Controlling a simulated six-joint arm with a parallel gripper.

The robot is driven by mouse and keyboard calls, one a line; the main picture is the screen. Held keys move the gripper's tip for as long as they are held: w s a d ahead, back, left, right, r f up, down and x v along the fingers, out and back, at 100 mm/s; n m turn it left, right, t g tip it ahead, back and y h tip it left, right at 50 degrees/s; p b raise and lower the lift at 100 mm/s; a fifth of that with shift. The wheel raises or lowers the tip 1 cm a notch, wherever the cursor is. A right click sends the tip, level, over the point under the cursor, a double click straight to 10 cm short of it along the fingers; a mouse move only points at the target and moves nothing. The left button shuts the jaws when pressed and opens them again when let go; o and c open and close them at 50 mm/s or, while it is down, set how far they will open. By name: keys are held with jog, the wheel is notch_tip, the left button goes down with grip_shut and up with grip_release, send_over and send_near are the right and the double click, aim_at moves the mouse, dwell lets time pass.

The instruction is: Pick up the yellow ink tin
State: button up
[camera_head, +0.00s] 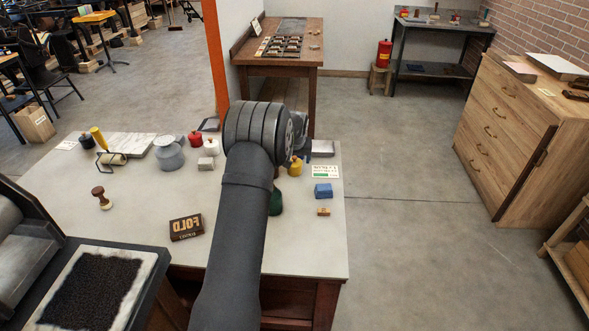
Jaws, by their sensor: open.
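The yellow ink tin (296,167) is a small yellow can with a dark top. It stands on the pale worktable (150,235), toward its back right, just right of my arm. Dark parts of my arm's end show just above and behind it. My arm (245,200) reaches forward over the table, and its thick wrist joint hides the area behind it. My gripper's fingers are hidden there, so I cannot tell how far they are from the tin.
A green item (276,202) is partly hidden by my arm. Red (195,138) and white (211,145) tins stand left. The table's front right is clear.

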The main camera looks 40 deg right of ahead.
jog(key=shift+x, duration=1.7)
jog(key=c, duration=1.2)
jog(key=shift+r, duration=0.1)
